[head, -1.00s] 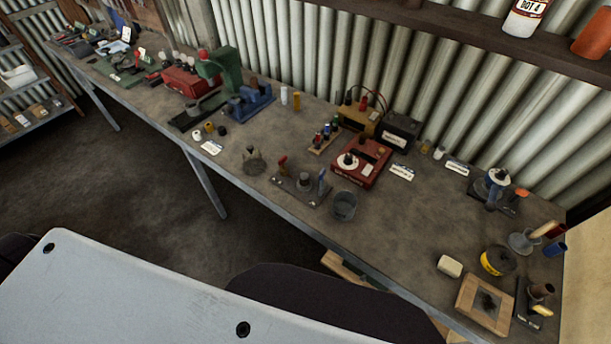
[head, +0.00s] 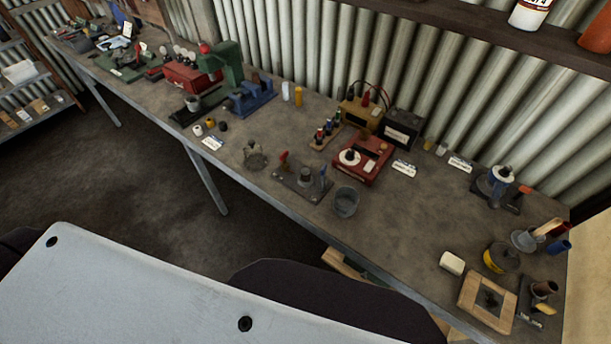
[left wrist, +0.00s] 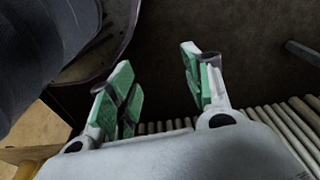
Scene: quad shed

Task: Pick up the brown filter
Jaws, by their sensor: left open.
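No thing in view is plainly marked as the brown filter. A brown cylinder (head: 543,289) stands on a dark holder at the near right end of the workbench (head: 430,225). Another small brownish cylinder (head: 255,79) stands at the blue stand near the middle back. I cannot tell which of them is the filter. My left gripper (left wrist: 155,72) shows only in the left wrist view, with its green-padded fingers apart and nothing between them. It is away from the bench items, over a dark surface. My right gripper is not in view.
A wooden frame (head: 487,303), a yellow-and-dark tin (head: 491,261) and a white block (head: 452,263) crowd the bench's right end. A grey cup (head: 346,200) stands near the front edge. The bench surface right of the cup is clear. Corrugated wall (head: 430,75) and shelf (head: 470,30) close the back.

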